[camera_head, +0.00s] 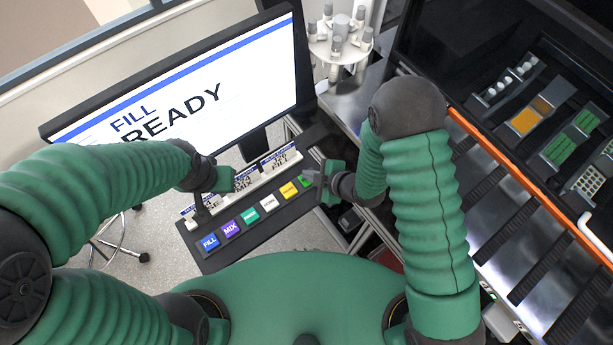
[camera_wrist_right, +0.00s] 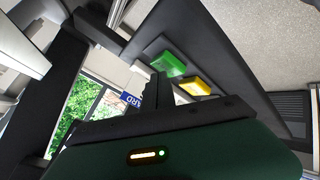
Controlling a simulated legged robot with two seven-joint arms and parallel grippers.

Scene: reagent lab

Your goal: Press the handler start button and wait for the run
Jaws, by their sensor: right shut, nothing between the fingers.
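A dark button panel (camera_head: 236,247) carries a row of coloured buttons. They include a blue FILL button (camera_head: 210,242), a purple MIX button (camera_head: 231,229), a yellow button (camera_head: 289,190) and a green button (camera_head: 304,181) at the right end. The labels on the right-hand buttons are too small to read. My right gripper (camera_head: 314,178) is shut and empty beside the end green button. In the right wrist view its fingertips (camera_wrist_right: 158,78) are close to the green button (camera_wrist_right: 170,65); contact cannot be told. My left gripper (camera_head: 205,200) hangs by the panel's left part, its jaws unclear.
A monitor (camera_head: 255,75) behind the panel reads FILL READY. White label cards (camera_head: 243,178) stand along the panel's back edge. At right is a deck with dark rails (camera_head: 510,215), an orange edge (camera_head: 500,150) and racks (camera_head: 530,115). A white carousel (camera_head: 340,45) stands at the back.

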